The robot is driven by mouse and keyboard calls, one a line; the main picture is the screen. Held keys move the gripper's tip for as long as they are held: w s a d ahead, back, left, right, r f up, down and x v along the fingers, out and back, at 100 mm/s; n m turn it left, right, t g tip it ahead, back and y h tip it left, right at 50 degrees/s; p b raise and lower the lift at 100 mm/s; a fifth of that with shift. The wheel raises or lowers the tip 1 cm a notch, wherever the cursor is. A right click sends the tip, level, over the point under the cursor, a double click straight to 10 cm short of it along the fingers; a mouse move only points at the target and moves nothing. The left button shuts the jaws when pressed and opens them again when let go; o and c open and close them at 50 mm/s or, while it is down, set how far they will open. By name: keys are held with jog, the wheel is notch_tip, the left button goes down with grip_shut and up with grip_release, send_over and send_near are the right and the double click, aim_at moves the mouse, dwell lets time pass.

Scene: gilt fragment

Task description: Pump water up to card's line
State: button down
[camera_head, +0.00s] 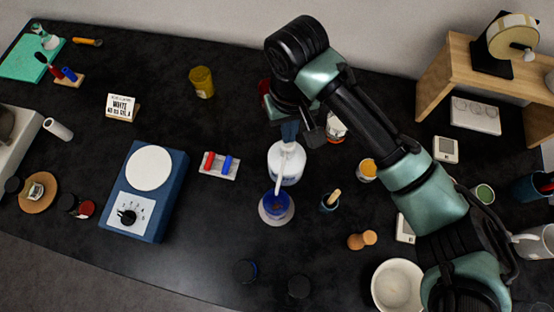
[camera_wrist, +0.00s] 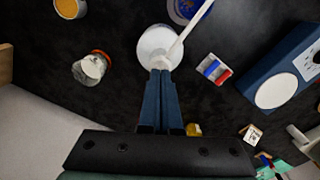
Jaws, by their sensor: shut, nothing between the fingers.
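A white pump bottle (camera_head: 286,170) stands in the middle of the dark table; it also shows in the wrist view (camera_wrist: 152,42). Its long white spout reaches over a blue cup (camera_head: 279,207) on a pale round base. The cup is partly cut off in the wrist view (camera_wrist: 183,10); its water level cannot be made out. My gripper (camera_head: 290,136) is shut and empty, fingers pointing down, with its tips at the pump head (camera_wrist: 162,62). Whether they touch it I cannot tell. A white card (camera_head: 121,104) with black print, "WHITE" legible, stands at the left.
A blue device with a round white plate (camera_head: 149,167) stands left of the bottle. A tray with red and blue pieces (camera_head: 219,165) lies between them. A small cup (camera_head: 330,201) and an orange-topped jar (camera_head: 367,170) stand right.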

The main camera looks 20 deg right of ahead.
jog(key=shift+f+b, duration=0.95)
jog(key=shift+f, duration=0.6)
jog(key=shift+r, duration=0.2)
jog(key=shift+r+p, duration=1.35)
jog(key=shift+p, duration=0.1)
jog(key=shift+f, duration=0.1)
